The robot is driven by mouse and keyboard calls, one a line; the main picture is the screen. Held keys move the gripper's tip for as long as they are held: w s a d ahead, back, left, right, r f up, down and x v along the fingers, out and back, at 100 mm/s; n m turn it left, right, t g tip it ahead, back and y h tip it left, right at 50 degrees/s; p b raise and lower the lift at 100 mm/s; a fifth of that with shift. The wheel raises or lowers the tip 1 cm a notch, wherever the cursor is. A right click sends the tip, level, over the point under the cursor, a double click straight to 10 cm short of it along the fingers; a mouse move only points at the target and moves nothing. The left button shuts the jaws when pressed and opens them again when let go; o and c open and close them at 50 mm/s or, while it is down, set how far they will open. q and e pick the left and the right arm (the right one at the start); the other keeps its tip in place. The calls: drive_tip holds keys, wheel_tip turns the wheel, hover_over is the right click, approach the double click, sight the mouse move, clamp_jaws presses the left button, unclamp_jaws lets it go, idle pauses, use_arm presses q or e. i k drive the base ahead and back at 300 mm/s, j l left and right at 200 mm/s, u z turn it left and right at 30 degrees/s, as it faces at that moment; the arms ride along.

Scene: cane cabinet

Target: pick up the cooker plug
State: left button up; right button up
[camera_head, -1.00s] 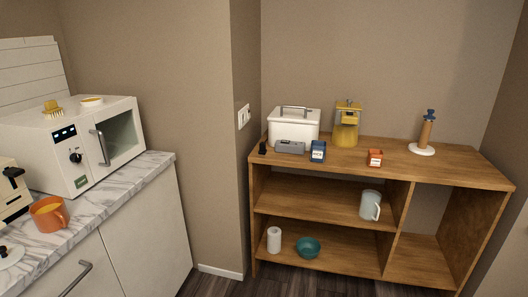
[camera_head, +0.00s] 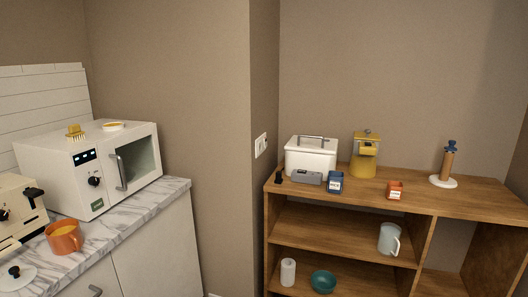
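A small black object (camera_head: 279,176), which looks like the cooker plug, stands on the left end of the wooden cabinet's top (camera_head: 430,192). It is too small to make out in detail. The white box-shaped cooker (camera_head: 311,158) with a handle on its lid stands just behind it to the right. A white wall socket (camera_head: 260,145) is on the wall corner to the left. Neither of my grippers is in view.
A grey box (camera_head: 307,178), blue box (camera_head: 336,182), orange box (camera_head: 395,190), yellow appliance (camera_head: 364,157) and paper-roll stand (camera_head: 446,166) share the cabinet top. A marble counter (camera_head: 125,222) with a white microwave (camera_head: 93,168) is at left. Its right edge borders the gap before the cabinet.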

sight(278, 180)
drive_tip(key=i+l+u, duration=0.15)
drive_tip(key=u, duration=1.1)
drive_tip(key=i+l+u, duration=0.1)
drive_tip(key=l+u, duration=0.25)
drive_tip(key=l, duration=0.4)
drive_tip(key=l+u, duration=0.35)
drive_tip(key=l, duration=0.4)
drive_tip(key=k+l+u, duration=0.15)
drive_tip(key=l+u, duration=0.2)
drive_tip(key=l, duration=0.4)
